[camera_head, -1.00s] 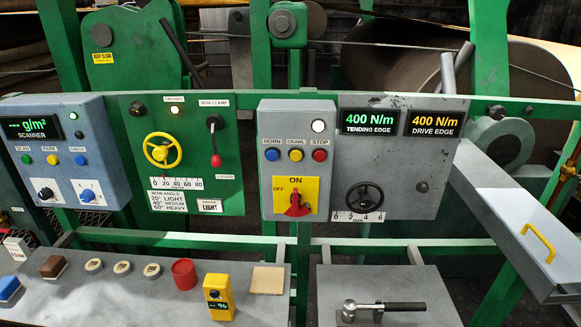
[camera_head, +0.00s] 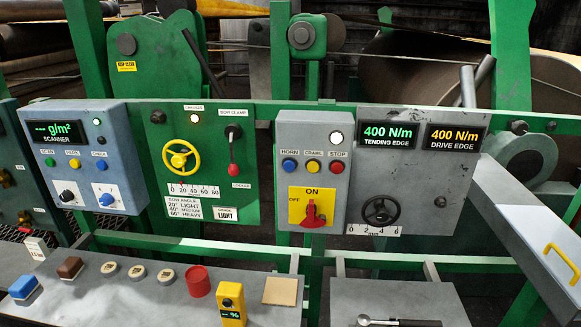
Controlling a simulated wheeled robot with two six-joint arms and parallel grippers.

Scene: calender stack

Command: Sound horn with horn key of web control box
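The grey web control box (camera_head: 314,170) is mounted on the green rail near the middle of the head view. Its blue HORN key (camera_head: 289,165) is the leftmost of three keys in a row. Beside it are the yellow CRAWL key (camera_head: 313,166) and the red STOP key (camera_head: 337,167). A white lamp (camera_head: 336,138) glows above STOP. Below the keys, a red rotary switch (camera_head: 313,212) sits on a yellow ON/OFF plate. Neither of my grippers shows in this view.
Left of the box is a green panel with a yellow handwheel (camera_head: 178,155) and red-knobbed lever (camera_head: 233,168). Right is a grey panel with tension displays (camera_head: 394,136) and a black handwheel (camera_head: 380,210). Below, a grey bench (camera_head: 130,305) holds several small items, including a yellow meter (camera_head: 231,303).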

